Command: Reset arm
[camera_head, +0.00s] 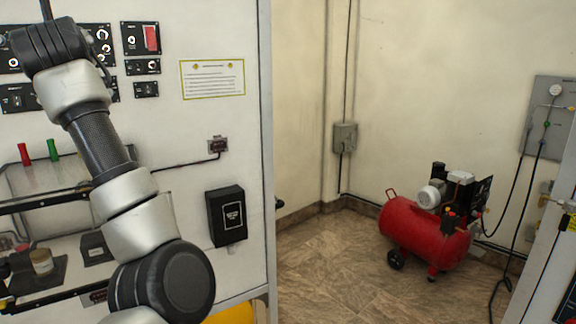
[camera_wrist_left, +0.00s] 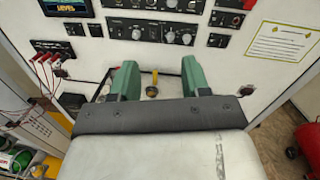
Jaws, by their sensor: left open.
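My left arm crosses the left side of the head view in front of the white panel (camera_head: 200,115), bent upward. Its gripper is outside that view. In the left wrist view my left gripper (camera_wrist_left: 158,78) shows two green fingers, spread apart with nothing held between them. The fingers point toward the panel. A small yellow and black part (camera_wrist_left: 152,86) shows beyond the gap between them. I cannot tell how far it is from the fingers. My right gripper is in neither view.
Black control modules (camera_wrist_left: 150,32) line the panel. A black box (camera_head: 226,215) sticks out from the panel's lower right. A red compressor (camera_head: 425,235) stands on the floor by the back wall, with hoses beside it. The floor (camera_head: 325,260) between panel and compressor is clear.

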